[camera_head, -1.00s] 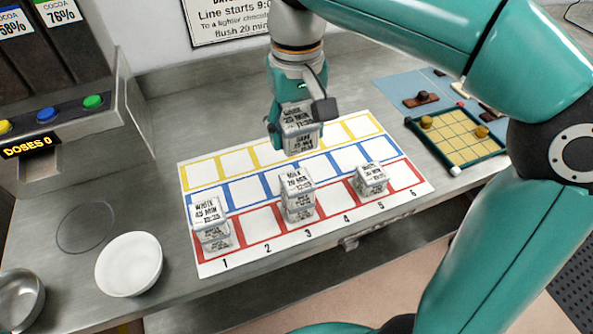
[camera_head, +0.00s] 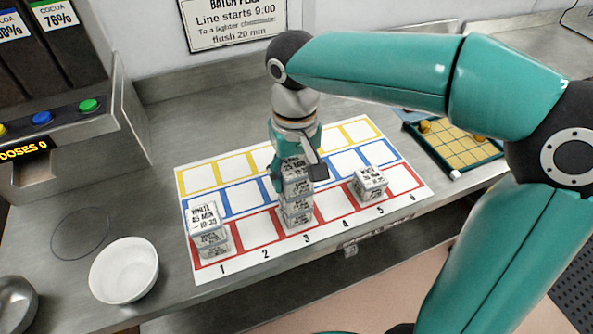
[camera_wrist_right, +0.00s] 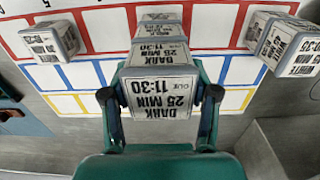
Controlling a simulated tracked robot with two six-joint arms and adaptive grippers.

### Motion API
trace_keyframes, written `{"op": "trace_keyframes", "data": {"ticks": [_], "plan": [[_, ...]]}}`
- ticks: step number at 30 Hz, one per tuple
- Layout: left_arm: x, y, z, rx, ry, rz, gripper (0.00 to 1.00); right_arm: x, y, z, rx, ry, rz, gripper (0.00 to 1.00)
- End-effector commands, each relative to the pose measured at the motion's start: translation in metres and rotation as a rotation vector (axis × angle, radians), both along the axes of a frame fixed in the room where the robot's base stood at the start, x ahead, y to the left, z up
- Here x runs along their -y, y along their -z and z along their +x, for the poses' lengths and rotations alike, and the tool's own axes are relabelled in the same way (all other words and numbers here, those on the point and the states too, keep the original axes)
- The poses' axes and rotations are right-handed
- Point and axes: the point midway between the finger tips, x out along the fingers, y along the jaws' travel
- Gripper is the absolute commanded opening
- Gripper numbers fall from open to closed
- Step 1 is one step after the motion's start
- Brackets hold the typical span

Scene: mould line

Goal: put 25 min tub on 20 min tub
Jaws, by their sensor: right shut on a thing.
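The 25 min tub (camera_head: 294,168) is a clear square tub with a white label reading DARK 25 MIN 11:30; the label shows plainly in the right wrist view (camera_wrist_right: 160,97). My right gripper (camera_head: 293,178) is shut on it, one finger on each side. It is upright over the stack in column 3. The 20 min tub (camera_head: 298,200) is at the top of that stack, its label now mostly covered by the held tub and gripper. I cannot tell whether the two tubs touch. My left gripper is not in view.
Column 1 of the coloured grid mat (camera_head: 240,168) holds a stack topped by a WHITE 45 min tub (camera_head: 206,217). Another tub (camera_head: 370,180) stands at column 5. A white bowl (camera_head: 124,269) is at front left, a yellow gridded tray (camera_head: 455,148) at right. The blue and yellow rows look mostly free.

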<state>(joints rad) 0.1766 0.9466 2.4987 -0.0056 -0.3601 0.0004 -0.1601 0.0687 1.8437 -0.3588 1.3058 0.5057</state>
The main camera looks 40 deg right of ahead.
Motion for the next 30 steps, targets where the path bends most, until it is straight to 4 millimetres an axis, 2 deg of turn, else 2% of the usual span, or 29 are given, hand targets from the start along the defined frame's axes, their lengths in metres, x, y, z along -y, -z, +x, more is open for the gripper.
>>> {"op": "trace_keyframes", "data": {"ticks": [2,3,7,20,26,30], "plan": [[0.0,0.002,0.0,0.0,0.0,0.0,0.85,0.0,0.003,0.0,0.0,-0.001,0.0,0.21],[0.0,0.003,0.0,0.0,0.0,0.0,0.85,0.0,0.003,0.0,0.0,-0.001,0.0,0.61],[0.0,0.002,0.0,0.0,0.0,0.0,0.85,0.0,0.002,0.0,0.0,-0.001,0.0,0.83],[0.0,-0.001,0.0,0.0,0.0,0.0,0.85,-0.001,-0.003,0.001,0.001,-0.003,0.0,0.85],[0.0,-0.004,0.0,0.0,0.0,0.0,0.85,-0.001,-0.029,0.002,0.005,-0.003,0.0,0.85],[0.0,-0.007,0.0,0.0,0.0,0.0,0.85,-0.001,-0.059,0.002,0.005,-0.004,0.001,0.85]]}}
